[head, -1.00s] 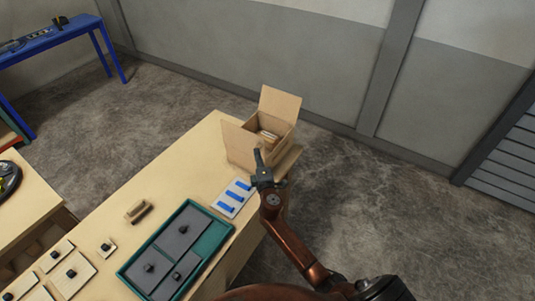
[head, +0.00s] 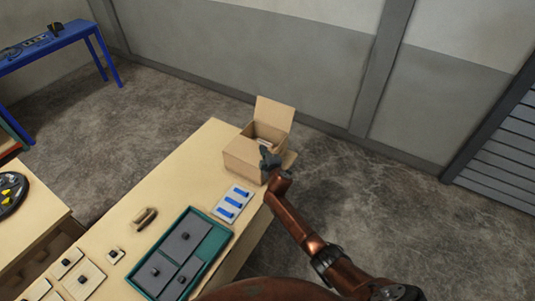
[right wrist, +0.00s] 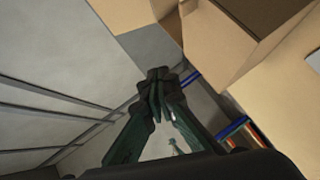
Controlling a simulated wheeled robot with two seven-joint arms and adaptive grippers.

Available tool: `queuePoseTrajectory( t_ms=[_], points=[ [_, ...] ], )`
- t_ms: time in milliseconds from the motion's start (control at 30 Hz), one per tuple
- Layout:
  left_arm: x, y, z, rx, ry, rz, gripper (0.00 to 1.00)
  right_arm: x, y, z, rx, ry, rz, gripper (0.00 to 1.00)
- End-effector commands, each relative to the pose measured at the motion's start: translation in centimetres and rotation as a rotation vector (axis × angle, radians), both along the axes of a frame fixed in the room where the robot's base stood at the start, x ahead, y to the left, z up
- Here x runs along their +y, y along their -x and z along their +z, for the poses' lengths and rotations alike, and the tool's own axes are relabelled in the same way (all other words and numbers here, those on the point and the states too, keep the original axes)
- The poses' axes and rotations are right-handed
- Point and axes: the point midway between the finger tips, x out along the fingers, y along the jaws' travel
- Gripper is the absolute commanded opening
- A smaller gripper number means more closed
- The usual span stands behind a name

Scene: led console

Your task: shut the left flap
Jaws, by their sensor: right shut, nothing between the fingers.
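An open cardboard box (head: 243,161) stands at the far end of the table. Its back flap (head: 274,113) stands upright, and another flap (head: 289,160) sticks out at the right. No flap stands up on the left side; I cannot tell how the left flap lies. Part of the inside and its contents show. My right gripper (head: 266,154) is shut and empty at the box's near right part, and hides some of it; contact is unclear. In the right wrist view, the shut fingers (right wrist: 158,76) are beside the box (right wrist: 215,45). My left gripper is out of view.
A white panel with blue bars (head: 232,203) lies in front of the box. Nearer are a teal tray (head: 214,253) with grey plates, and a small wooden piece (head: 145,217). A blue bench (head: 60,40) stands at the back left. The table's left far part is clear.

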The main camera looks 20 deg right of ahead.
Motion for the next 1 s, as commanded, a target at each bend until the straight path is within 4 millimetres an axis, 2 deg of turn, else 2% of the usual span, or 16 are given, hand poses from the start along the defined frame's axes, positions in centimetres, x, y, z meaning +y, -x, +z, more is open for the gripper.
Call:
queuePoseTrajectory(
  t_ms=[433,667,1000],
  points=[
    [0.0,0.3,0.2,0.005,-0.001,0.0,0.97,-2.2,-1.9,-0.6,0.043,-0.047,0.001,0.0],
    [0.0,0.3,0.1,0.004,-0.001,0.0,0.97,-2.9,-2.6,-1.7,0.088,-0.1,-0.001,0.0],
    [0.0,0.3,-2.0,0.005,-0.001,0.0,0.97,-4.8,-4.2,-3.9,0.086,-0.099,-0.001,0.0]
  ],
)
